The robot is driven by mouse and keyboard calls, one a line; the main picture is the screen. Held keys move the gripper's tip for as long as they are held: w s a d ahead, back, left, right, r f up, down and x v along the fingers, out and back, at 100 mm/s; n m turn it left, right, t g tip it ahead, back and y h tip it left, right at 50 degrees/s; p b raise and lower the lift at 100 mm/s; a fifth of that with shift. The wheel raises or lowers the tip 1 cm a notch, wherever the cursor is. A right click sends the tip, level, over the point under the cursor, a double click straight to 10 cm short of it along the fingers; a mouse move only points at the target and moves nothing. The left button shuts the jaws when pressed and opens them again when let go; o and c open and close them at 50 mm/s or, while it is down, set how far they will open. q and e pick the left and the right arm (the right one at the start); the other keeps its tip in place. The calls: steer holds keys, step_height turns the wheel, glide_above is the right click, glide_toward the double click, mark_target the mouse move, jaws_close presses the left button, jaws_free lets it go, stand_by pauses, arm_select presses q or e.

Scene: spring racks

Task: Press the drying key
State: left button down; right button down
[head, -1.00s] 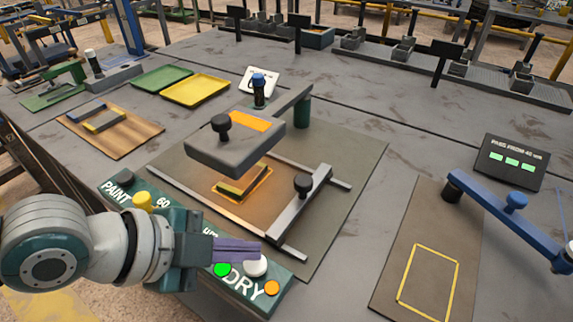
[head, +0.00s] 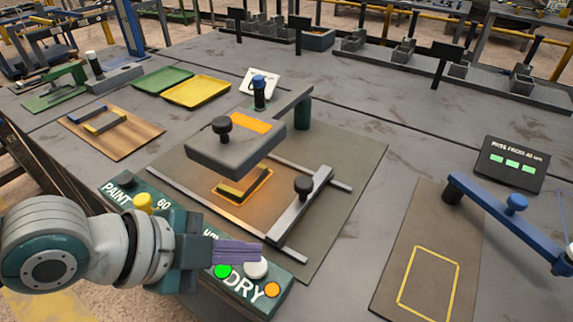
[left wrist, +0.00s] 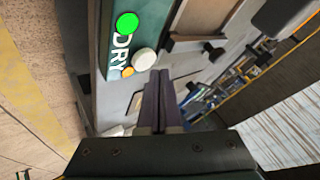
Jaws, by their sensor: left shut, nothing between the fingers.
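The green control panel (head: 188,234) lies along the front of the drying station, with white lettering that includes PAINT and DRY. By the word DRY are a white round key (head: 255,268), a lit green lamp (head: 222,271) and an orange lamp (head: 272,289). My left gripper (head: 260,253) is shut and empty, its purple fingers reaching right, with the tips just above or beside the white key; contact cannot be told. In the left wrist view the white key (left wrist: 144,61) shows beyond and left of the fingertips (left wrist: 161,75). My right gripper is out of view.
A grey heater head (head: 235,147) hangs over a piece in a glowing orange outline. A clamp bar with a black knob (head: 303,186) stands to its right. A yellow knob (head: 142,201) sits on the panel's left part. A display (head: 512,163) stands at right.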

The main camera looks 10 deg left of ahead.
mark_target(247, 268)
arm_select(q)
steer(key=shift+f, duration=0.1)
stand_by(0.7)
steer(key=shift+f+b, duration=0.35)
steer(key=shift+b, duration=0.15)
steer(key=shift+f+b, duration=0.6)
steer(key=shift+f, duration=0.05)
stand_by(0.6)
steer(key=shift+r, duration=0.1)
steer(key=shift+r+p, duration=0.95)
steer(key=shift+r, duration=0.05)
step_height(247, 268, up, 5)
steer(key=p, duration=0.4)
steer(key=shift+p, duration=0.35)
